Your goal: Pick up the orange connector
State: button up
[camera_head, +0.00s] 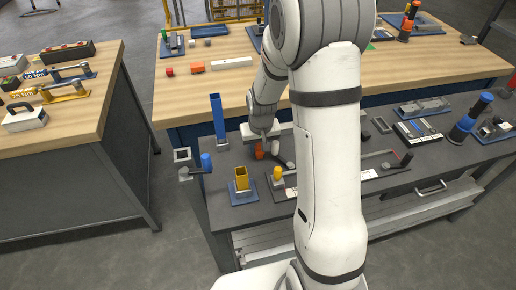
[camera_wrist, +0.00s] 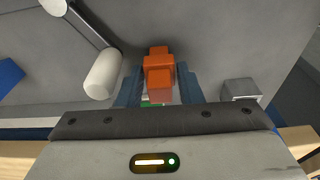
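The orange connector (camera_wrist: 159,78) is a stepped orange block in the middle of the wrist view. My gripper (camera_wrist: 160,72) has its two blue-grey fingers on either side of it. A narrow gap seems to show between each finger and the connector, so the fingers look open around it. In the head view, the connector (camera_head: 260,151) is a small orange patch on the dark bench top, just below my gripper (camera_head: 264,139). My arm hides part of the bench around it.
A pale cylinder on a dark rod (camera_wrist: 103,74) lies close left of the fingers. A grey block (camera_wrist: 240,89) is on their right. In the head view, a tall blue post (camera_head: 218,118) and a yellow holder (camera_head: 242,178) stand left of the gripper.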

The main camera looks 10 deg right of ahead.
jog(key=shift+f, duration=0.4)
jog(key=c, duration=0.6)
jog(key=shift+r, duration=0.1)
